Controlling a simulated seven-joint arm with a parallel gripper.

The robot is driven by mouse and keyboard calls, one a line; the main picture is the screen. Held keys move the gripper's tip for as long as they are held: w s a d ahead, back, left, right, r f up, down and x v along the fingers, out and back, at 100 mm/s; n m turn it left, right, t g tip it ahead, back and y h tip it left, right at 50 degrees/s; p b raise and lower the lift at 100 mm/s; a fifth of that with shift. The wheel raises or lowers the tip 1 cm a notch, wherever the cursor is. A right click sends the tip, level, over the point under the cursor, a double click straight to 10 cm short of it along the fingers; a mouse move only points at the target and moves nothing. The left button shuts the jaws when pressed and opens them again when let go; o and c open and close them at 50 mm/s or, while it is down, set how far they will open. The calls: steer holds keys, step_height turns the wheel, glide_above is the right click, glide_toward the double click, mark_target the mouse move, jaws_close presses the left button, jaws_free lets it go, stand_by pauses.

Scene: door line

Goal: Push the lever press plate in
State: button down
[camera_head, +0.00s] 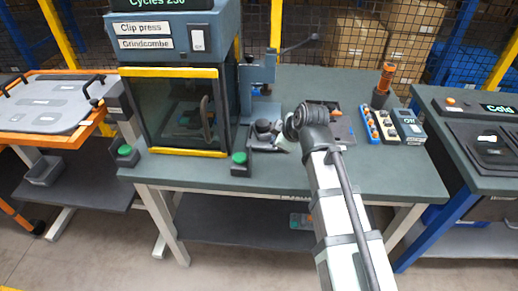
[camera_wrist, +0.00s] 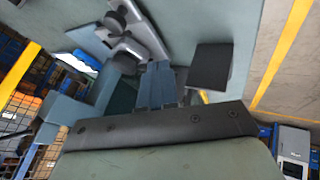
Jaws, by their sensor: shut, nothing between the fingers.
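The blue-grey lever press (camera_head: 258,76) stands right of the clip press, its handle (camera_head: 300,44) reaching right. In front of it lies a dark fixture with round knobs (camera_head: 264,128); the wrist view shows a pale plate with dark knobs (camera_wrist: 125,38). A dark square plate (camera_wrist: 211,65) lies beside it there. I cannot tell for sure which part is the press plate. My gripper (camera_head: 284,137) is low over the bench near the fixture. Its fingers (camera_wrist: 157,84) are shut and empty. Contact cannot be made out; my wrist hides part of the area.
A switch row (camera_head: 378,126), an off box (camera_head: 408,126) and an orange-handled tool (camera_head: 384,80) are at right.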

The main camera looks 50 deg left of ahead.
mark_target(258, 143)
steer(key=shift+n, duration=0.5)
steer(key=shift+s+a+f, duration=0.25)
steer(key=shift+a+f, duration=0.9)
steer(key=shift+f, duration=0.15)
steer(key=shift+s+a+f, duration=0.25)
steer(key=shift+a+f, duration=0.85)
steer(key=shift+f, duration=0.15)
steer(key=shift+s+a+f, duration=0.25)
steer(key=shift+a+f, duration=0.9)
steer(key=shift+f, duration=0.15)
steer(key=w+a, duration=0.3)
steer(key=shift+s+d, duration=0.15)
